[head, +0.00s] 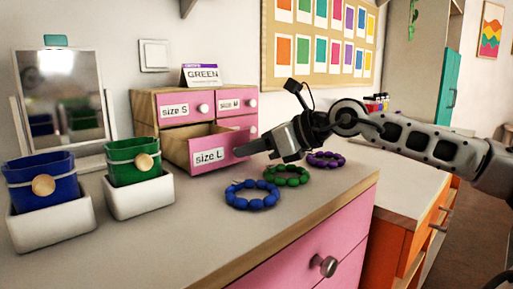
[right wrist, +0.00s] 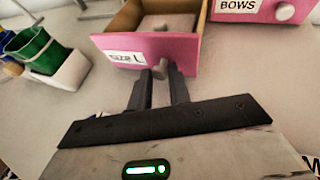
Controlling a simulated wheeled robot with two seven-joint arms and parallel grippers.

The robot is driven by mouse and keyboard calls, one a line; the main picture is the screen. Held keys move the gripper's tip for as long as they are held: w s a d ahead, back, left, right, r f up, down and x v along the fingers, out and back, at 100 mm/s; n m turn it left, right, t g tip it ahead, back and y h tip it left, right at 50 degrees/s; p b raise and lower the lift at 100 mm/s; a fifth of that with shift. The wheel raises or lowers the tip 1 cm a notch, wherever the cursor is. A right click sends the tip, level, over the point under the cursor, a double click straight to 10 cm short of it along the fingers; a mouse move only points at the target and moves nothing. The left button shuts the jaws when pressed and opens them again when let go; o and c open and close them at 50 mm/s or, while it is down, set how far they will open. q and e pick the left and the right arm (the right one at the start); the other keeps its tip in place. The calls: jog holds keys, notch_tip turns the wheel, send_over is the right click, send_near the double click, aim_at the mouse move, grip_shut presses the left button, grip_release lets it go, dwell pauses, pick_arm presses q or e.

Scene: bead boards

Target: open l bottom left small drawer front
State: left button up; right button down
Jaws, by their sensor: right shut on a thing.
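The pink-fronted small drawer labelled "size L" (head: 190,160) is at the bottom left of the small cabinet (head: 143,106). It stands pulled out, and its open inside shows from above. In the right wrist view its pink front (right wrist: 185,50) and wooden side are seen close up. My right gripper (head: 245,150) is at the drawer's front, and in the right wrist view its two fingers (right wrist: 160,78) are shut on the drawer's grey knob (right wrist: 159,67). In the head view the knob is hidden by the fingers. My left gripper is not in view.
Blue (head: 252,195), green (head: 287,175) and purple (head: 326,160) bead rings lie on the counter below and beside my right gripper. White trays with a blue cup (head: 42,190) and a green cup (head: 133,172) stand left of the drawer. A mirror (head: 62,95) stands behind them.

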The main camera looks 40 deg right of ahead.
jog(key=c, duration=1.6)
grip_release()
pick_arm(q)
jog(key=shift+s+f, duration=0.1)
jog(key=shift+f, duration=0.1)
pick_arm(e)
jog(key=shift+s, duration=0.1)
